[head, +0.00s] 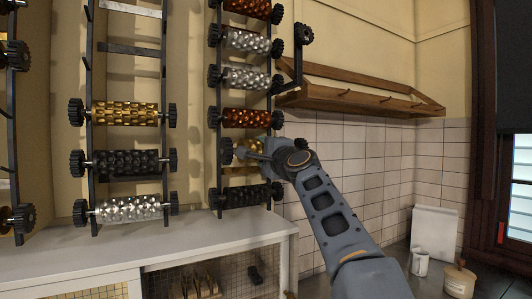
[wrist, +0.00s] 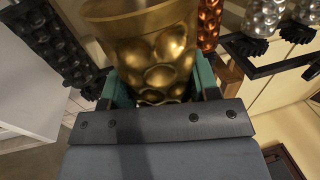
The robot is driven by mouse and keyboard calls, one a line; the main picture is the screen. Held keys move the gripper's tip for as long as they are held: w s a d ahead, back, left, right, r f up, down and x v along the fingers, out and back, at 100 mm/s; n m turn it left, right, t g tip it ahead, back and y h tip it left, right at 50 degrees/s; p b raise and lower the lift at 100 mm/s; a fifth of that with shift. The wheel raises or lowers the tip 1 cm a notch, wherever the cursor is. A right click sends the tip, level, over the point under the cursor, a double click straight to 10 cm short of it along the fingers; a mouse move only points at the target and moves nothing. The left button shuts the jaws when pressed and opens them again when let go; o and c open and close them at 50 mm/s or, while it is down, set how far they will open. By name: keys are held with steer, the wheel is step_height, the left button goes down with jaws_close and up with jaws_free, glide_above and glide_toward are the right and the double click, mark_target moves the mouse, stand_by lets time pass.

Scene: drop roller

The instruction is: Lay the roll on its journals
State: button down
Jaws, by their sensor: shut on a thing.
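My gripper (head: 262,150) is shut on a gold roll with round bumps (head: 243,148). The roll also fills the upper middle of the wrist view (wrist: 155,60), between my green finger pads (wrist: 158,88). In the head view the roll is at the right-hand rack (head: 216,135), between a copper roll (head: 246,118) above and a black roll (head: 246,196) below. A dark gear (head: 227,151) shows at its left end, by the rack's left upright.
Another rack (head: 90,135) on the left holds gold, black and silver rolls, with empty bars above. A grey-white counter (head: 200,238) lies below the racks. A wooden shelf (head: 360,100) juts from the wall right of my gripper. The tiled wall area below it is open.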

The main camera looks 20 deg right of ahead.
steer(key=shift+w+a+r, duration=0.2)
steer(key=shift+w+r, duration=0.1)
steer(key=shift+w, duration=0.2)
steer(key=w+a+f+p, duration=0.2)
steer(key=w+p, duration=0.3)
steer(key=w, duration=0.6)
steer(key=shift+w+f, duration=0.25)
steer(key=shift+f, duration=0.05)
steer(key=shift+a, duration=0.1)
stand_by(0.3)
